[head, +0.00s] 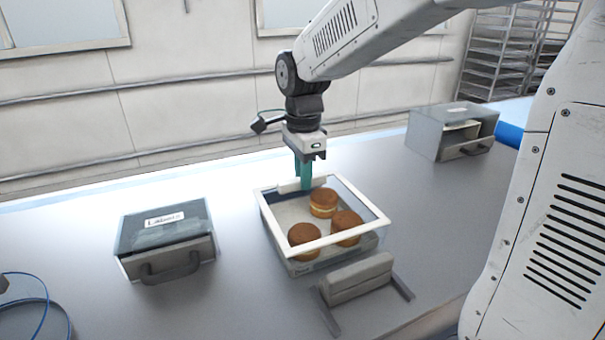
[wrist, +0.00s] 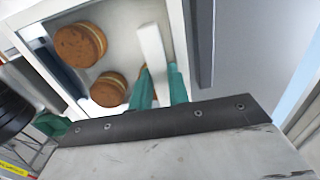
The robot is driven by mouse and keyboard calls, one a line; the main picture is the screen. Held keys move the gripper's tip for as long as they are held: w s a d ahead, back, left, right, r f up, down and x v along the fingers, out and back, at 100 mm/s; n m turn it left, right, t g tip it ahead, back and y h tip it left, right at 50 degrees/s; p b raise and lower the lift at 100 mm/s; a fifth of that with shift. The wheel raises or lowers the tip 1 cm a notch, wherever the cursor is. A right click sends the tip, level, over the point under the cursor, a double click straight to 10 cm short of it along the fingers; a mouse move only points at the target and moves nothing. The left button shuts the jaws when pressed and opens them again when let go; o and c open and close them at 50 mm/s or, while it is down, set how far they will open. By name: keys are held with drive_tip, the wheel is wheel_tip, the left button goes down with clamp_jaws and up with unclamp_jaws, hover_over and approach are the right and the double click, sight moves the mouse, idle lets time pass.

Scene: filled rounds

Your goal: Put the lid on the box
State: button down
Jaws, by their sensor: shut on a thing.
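The box (head: 305,268) stands in the middle of the table, with several round filled cakes (head: 323,203) inside; cakes also show in the wrist view (wrist: 82,45). A white rectangular frame (head: 340,238), seemingly the rim of a clear lid, lies over the box opening. I cannot tell whether it touches the box all round. My gripper (head: 303,184) is above the far side of the box, pointing down. Its teal fingers (wrist: 160,85) are shut on a white handle bar (wrist: 151,52), apparently the lid's.
A closed grey box with a label (head: 168,240) stands to the left. Another grey box (head: 452,132) stands at the back right. A grey block on two bars (head: 357,278) lies just in front of the box. A blue cable (head: 45,300) lies front left.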

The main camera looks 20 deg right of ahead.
drive_tip(key=shift+f, duration=0.25)
drive_tip(key=c, duration=0.8)
unclamp_jaws()
drive_tip(key=shift+o, duration=0.2)
drive_tip(key=shift+r, duration=3.5)
